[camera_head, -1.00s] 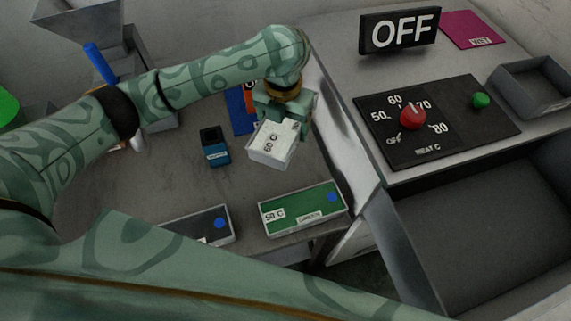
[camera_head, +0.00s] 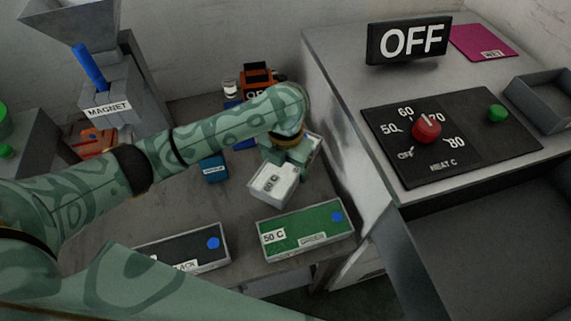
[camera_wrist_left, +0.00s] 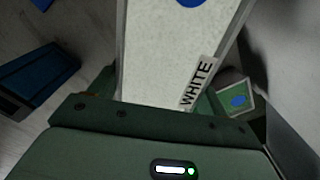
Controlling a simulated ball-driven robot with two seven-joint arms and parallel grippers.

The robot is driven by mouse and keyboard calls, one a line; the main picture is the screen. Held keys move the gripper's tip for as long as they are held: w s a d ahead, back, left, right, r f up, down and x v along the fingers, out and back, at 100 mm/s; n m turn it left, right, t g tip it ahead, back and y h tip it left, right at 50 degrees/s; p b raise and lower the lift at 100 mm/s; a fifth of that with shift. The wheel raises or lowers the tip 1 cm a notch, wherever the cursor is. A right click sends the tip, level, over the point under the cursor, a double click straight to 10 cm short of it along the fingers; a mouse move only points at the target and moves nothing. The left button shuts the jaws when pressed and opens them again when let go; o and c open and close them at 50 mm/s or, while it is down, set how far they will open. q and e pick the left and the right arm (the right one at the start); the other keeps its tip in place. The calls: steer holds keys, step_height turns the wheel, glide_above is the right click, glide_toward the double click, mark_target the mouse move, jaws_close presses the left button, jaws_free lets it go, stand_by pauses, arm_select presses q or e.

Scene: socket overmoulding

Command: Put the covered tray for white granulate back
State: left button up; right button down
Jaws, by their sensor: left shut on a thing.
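The white granulate tray (camera_head: 268,190) is a pale, long, covered tray with a "60 C" label on its near end. In the left wrist view the tray (camera_wrist_left: 165,55) shows a "WHITE" label and part of a blue dot. My left gripper (camera_head: 287,158) is shut on the tray around its middle, and the tray's far end shows behind the gripper. The tray is over the table, behind the green tray (camera_head: 325,236) and apart from it. I cannot tell whether it touches the table. My right gripper is not in view.
A dark tray (camera_head: 170,258) stands front left of the green one. A small blue container (camera_head: 214,170) stands left of the held tray. The machine's metal side (camera_head: 345,150) rises close on the right, with a heat dial (camera_head: 427,128) and "OFF" sign (camera_head: 410,40) on top.

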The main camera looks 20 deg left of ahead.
arm_select(q)
steer(key=shift+f, duration=0.55)
steer(key=o, duration=1.3)
steer(key=shift+o, duration=0.2)
steer(key=shift+r, duration=0.1)
step_height(320, 180, up, 13)
steer(key=p, duration=0.6)
